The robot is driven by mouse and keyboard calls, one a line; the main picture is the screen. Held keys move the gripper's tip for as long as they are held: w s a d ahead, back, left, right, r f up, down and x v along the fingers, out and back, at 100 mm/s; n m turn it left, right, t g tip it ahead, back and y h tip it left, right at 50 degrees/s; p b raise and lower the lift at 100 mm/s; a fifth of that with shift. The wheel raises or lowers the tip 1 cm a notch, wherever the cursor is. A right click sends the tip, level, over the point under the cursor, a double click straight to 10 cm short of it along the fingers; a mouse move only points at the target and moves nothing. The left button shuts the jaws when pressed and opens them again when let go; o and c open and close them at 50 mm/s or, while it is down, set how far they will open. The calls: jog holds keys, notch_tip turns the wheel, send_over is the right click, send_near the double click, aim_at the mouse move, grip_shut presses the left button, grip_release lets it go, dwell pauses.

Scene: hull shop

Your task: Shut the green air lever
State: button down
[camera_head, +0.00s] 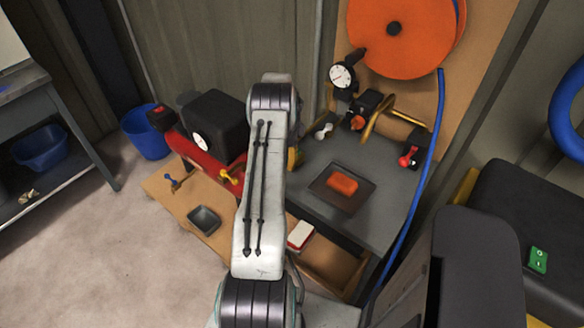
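I see no green lever in this view; part of the bench is hidden behind my arm. Levers of other colours show: a red lever (408,156) at the right of the grey bench, a pale grey lever (323,130) near the gauge, a yellow lever (230,177) by the red compressor, and a blue-handled one (175,183) on the wooden board. My arm rises through the middle of the picture. My gripper is not visible.
The grey bench (310,182) holds a dark tray (323,196) with an orange block (344,185). The red compressor (202,150) stands left of my arm. A blue hose (430,140) hangs from the orange reel (400,50). A green plate (538,261) lies on a black case.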

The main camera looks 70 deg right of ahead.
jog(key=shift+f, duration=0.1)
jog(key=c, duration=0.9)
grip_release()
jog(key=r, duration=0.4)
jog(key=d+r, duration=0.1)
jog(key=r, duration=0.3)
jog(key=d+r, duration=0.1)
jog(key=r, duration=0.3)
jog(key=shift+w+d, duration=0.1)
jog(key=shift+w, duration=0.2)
